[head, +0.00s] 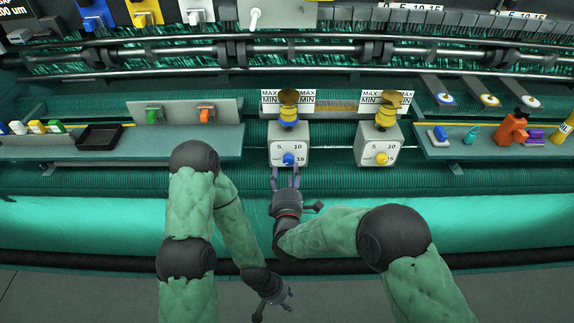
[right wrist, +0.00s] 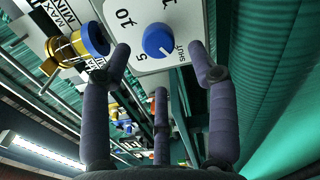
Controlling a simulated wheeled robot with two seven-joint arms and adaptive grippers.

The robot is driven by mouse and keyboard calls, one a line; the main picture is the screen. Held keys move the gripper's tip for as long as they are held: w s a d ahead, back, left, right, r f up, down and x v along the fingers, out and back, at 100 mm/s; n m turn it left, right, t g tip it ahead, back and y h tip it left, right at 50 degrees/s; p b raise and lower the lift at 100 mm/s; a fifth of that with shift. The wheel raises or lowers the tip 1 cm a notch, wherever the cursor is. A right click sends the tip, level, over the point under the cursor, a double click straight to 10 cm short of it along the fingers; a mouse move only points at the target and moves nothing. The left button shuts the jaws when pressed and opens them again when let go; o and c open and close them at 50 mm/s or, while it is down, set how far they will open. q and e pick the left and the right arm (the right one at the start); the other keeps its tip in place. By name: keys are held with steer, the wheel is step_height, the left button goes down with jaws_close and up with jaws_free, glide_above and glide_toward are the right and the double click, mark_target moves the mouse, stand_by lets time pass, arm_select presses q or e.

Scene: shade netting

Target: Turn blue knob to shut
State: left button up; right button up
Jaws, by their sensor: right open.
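The blue knob (head: 289,159) is on the front of the left white dial box (head: 275,139). In the right wrist view the blue knob (right wrist: 159,39) stands among the marks 5, 10 and "shut". A small pale mark on its face seems to point towards the "shut" side; its exact setting is hard to tell. My right gripper (head: 286,169) is open just in front of the box, its fingers spread on either side of the knob, with no clear contact. My left gripper (head: 274,302) is low near the floor, away from the box, its fingers apart and empty.
A similar box with a yellow knob (head: 382,159) stands to the right. A shelf with a black tray (head: 99,136) is at left; a shelf with an orange bottle (head: 512,130) is at right. Green netting (head: 480,225) runs below.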

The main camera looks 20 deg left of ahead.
steer(key=v, duration=0.6)
steer(key=shift+s, duration=0.3)
steer(key=shift+r, duration=0.1)
steer(key=d+f+m+g+h+b, duration=0.1)
steer(key=d+f+m+g, duration=0.3)
steer(key=d+f+m, duration=0.45)
steer(key=d+f+m+g+h, duration=0.1)
steer(key=d+f+m+g, duration=0.3)
steer(key=f, duration=0.8)
steer(key=s+d+f+m+g, duration=0.3)
steer(key=s+d+f+m, duration=0.1)
steer(key=s, duration=0.2)
steer(key=s+d+f+m+g+b, duration=0.1)
steer(key=s+d+f+m+g, duration=0.2)
steer(key=s, duration=0.4)
steer(key=s+d+f+m+g+y, duration=0.1)
steer(key=s+d+f+m+g, duration=0.2)
steer(key=s+d+f+m, duration=0.2)
steer(key=shift+s+f+m+b, duration=0.4)
steer(key=shift+s+f+m, duration=0.15)
steer(key=shift+s+m, duration=0.6)
